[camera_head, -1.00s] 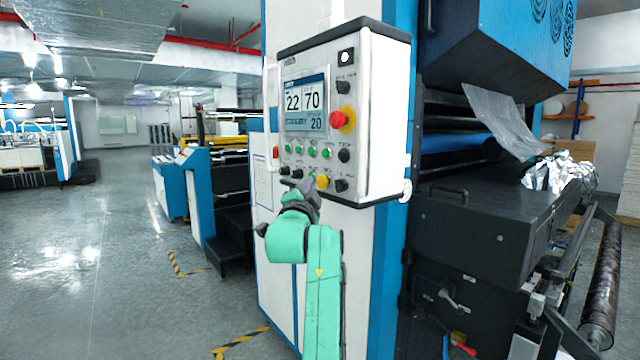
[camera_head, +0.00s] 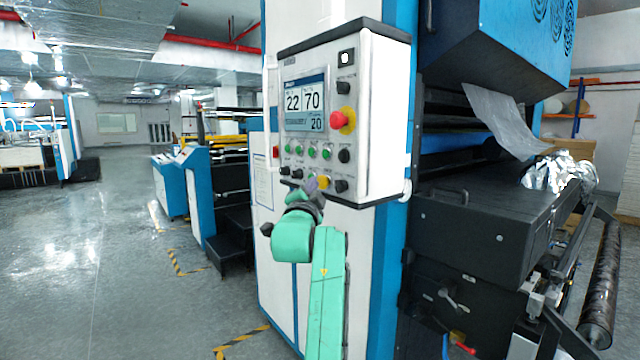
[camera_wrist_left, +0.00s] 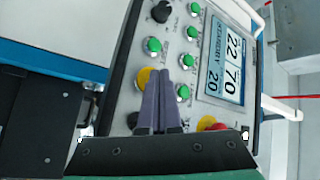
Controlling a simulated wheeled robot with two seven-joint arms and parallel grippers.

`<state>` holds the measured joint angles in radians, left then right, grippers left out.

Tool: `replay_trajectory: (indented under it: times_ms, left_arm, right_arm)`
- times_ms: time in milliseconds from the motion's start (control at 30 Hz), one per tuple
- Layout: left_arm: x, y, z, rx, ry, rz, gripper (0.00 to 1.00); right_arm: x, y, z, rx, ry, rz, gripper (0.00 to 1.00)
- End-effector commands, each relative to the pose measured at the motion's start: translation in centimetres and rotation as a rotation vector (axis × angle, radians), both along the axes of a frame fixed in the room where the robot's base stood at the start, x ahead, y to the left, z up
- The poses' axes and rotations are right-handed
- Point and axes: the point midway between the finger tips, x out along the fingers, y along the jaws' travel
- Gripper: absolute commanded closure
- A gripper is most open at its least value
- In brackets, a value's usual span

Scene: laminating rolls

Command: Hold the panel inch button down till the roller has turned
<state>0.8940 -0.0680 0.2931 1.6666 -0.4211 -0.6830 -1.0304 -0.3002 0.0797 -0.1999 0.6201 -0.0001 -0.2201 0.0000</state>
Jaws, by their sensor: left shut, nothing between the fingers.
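The control panel (camera_head: 368,110) is a white box with a lit screen (camera_head: 305,105) reading 22, 70 and 20. A dark patterned roller (camera_head: 603,285) lies at the far right. My right gripper is out of view.
The dark machine body (camera_head: 480,225) stands right of the panel, with clear film (camera_head: 505,118) and crumpled foil (camera_head: 560,172) on it. Blue and white units (camera_head: 200,195) stand behind on the left. The floor (camera_head: 90,270) at left is open.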

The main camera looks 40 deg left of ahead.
Motion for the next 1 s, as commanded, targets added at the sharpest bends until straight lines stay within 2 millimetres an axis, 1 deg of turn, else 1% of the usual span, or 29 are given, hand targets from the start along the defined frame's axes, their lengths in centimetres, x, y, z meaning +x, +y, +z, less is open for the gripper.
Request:
replay_trajectory:
  times_ms: [667,1000]
  left_arm:
    - [0.8,-0.25,0.06,0.0,0.0,0.0,1.0]
    - [0.81,-0.27,0.04,0.0,0.0,-0.001,1.0]
  right_arm:
    - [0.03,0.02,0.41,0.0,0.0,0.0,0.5]
    - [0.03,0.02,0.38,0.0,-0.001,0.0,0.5]
